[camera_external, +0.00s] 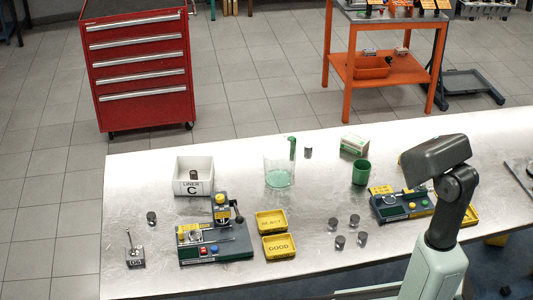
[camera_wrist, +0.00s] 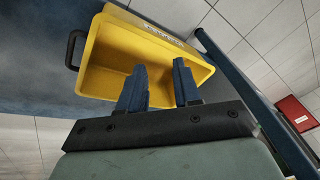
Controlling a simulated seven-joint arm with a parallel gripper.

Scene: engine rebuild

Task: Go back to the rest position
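My gripper (camera_wrist: 158,78) shows in the wrist view with two blue fingers held apart. Nothing is between the fingers. A yellow bin (camera_wrist: 195,65) with a dark handle lies behind the fingers in that view; I cannot tell how far away it is. In the external view my arm rises at the right front of the table, bent at a dark joint. My gripper cannot be made out there.
The metal table (camera_external: 130,180) holds a white box marked C (camera_external: 193,188), a clear beaker (camera_external: 279,172), a green cup (camera_external: 361,173), yellow trays (camera_external: 271,222), a left fixture (camera_external: 230,246), a right fixture (camera_external: 395,207) and several small metal cylinders. The table's middle front has bare room.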

